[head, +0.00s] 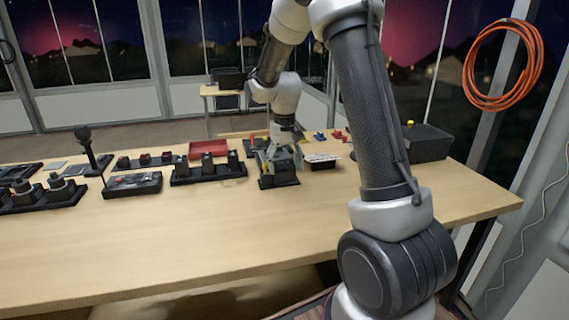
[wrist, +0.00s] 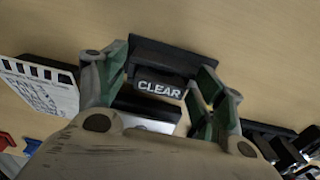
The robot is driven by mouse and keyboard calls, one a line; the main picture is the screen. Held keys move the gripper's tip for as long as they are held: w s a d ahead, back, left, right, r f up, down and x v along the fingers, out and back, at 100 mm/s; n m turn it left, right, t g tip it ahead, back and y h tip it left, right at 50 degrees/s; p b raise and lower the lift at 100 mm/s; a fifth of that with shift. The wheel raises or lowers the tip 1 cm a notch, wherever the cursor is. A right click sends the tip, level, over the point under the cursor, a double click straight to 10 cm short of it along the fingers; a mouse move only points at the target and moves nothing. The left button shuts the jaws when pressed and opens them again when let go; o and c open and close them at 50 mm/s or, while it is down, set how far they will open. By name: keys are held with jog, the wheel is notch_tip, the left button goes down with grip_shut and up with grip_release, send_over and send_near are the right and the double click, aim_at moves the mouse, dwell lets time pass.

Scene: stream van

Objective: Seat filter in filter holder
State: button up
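My gripper (wrist: 162,85) is around a dark block marked CLEAR (wrist: 158,89), which looks like the filter, in the wrist view. One finger is close along each side of it. I cannot tell whether both pads press on it. A black stand (wrist: 175,57), seemingly the filter holder, lies just beyond the fingertips. A pale plate (wrist: 150,120) shows between the fingers nearer the wrist. In the head view my gripper (head: 281,148) points down over the black stand (head: 280,183) on the table. How deep the filter sits is hidden.
A white clapperboard-like card (wrist: 42,88) lies left of the gripper in the wrist view. In the head view a rack of dark blocks (head: 208,175) stands left of the stand. A red tray (head: 208,149) lies behind it. The front of the wooden table (head: 190,240) is clear.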

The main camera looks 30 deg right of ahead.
aim_at(284, 163)
jog(key=shift+r, duration=0.1)
notch_tip(284, 163, up, 12)
dwell(0.5)
jog(key=shift+w, duration=0.1)
dwell(0.4)
jog(key=s+r+n+t, duration=0.1)
jog(key=s+r+t, duration=0.1)
jog(key=s, duration=1.3)
jog(key=s+r+n+t, duration=0.1)
jog(key=s+r+t, duration=0.1)
jog(key=s, duration=1.3)
jog(key=shift+a+r, duration=0.15)
jog(key=shift+a, duration=0.1)
